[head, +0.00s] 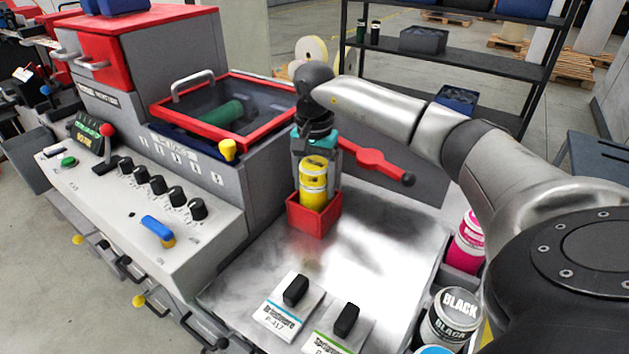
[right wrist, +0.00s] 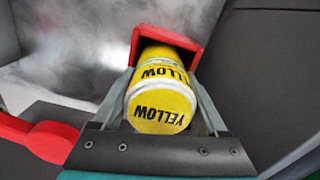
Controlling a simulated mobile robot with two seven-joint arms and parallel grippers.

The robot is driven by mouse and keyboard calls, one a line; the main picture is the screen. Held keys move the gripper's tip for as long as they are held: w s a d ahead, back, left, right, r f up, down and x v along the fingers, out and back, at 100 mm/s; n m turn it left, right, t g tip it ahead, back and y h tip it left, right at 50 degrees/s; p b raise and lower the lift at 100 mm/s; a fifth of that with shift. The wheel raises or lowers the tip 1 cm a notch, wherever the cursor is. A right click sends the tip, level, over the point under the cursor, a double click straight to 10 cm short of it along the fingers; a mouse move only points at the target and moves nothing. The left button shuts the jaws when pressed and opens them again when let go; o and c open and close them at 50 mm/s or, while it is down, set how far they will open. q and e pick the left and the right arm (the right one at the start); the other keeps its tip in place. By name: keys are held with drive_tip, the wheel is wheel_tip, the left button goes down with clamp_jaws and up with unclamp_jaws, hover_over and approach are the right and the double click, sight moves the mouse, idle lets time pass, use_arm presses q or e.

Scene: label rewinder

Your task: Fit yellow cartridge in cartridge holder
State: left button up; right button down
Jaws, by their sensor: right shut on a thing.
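The yellow cartridge (head: 312,196) stands upright with its lower end inside the small red cartridge holder (head: 309,222) on the metal worktop. In the right wrist view the cartridge's lettered end (right wrist: 160,110) faces the camera and its far end goes into the red holder (right wrist: 193,42). My right gripper (head: 315,178) comes down from above and is shut on the cartridge, with a finger on each side. The cartridge's bottom is hidden by the holder walls, so I cannot tell how deep it sits. My left gripper is not in view.
A red lever (head: 378,163) sticks out just right of the holder. The red-framed lid (head: 228,110) is behind and left. A magenta cartridge (head: 469,243) and a black cartridge (head: 450,317) stand at the right. Two labelled pads (head: 289,306) (head: 341,332) lie in front. The worktop between is clear.

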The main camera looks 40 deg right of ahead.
drive_tip(key=shift+f, duration=0.2)
unclamp_jaws()
wheel_tip(320, 180, up, 15)
drive_tip(key=shift+r+p, duration=0.1)
drive_tip(key=shift+p, duration=0.4)
